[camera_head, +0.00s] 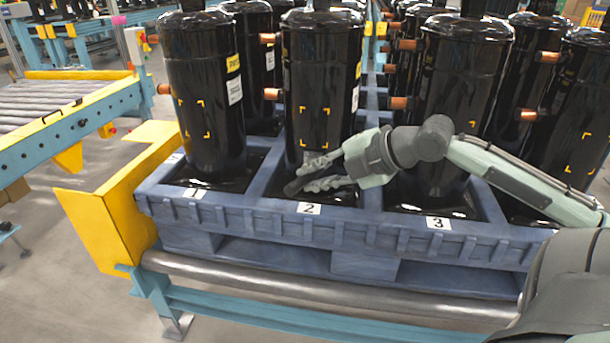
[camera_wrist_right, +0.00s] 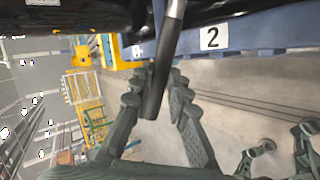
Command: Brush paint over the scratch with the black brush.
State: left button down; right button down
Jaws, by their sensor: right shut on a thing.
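The black brush (camera_wrist_right: 155,92) has a dark handle and a silver ferrule, which runs out of the top of the right wrist view. My right gripper (camera_head: 316,173) has its fingers closed around the handle; in the wrist view its fingers (camera_wrist_right: 155,85) lie on both sides of it. The gripper is low in front of the black compressor above label 2 (camera_head: 322,80), close to its lower part. Yellow corner marks frame a patch (camera_head: 314,124) on that compressor. I cannot make out a scratch inside the marks. The bristles are hidden or too small to tell. My left gripper is not in view.
A blue pallet (camera_head: 250,218) with numbered labels holds several black compressors with copper stubs. Compressor 1 (camera_head: 203,85) stands to the left, compressor 3 (camera_head: 455,80) to the right. A yellow stop (camera_head: 110,215) and a grey roller (camera_head: 300,287) edge the pallet.

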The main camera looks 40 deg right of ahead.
jog(key=shift+w+a+r, duration=0.15)
jog(key=shift+w+a, duration=0.5)
jog(key=shift+a, duration=0.05)
jog(key=w+a, duration=0.3)
jog(key=shift+w+r, duration=0.2)
jog(key=shift+r, duration=0.15)
dwell(2.3)
jog(key=shift+a, duration=0.1)
jog(key=s+a, duration=0.4)
jog(key=shift+a, duration=0.25)
dwell(0.5)
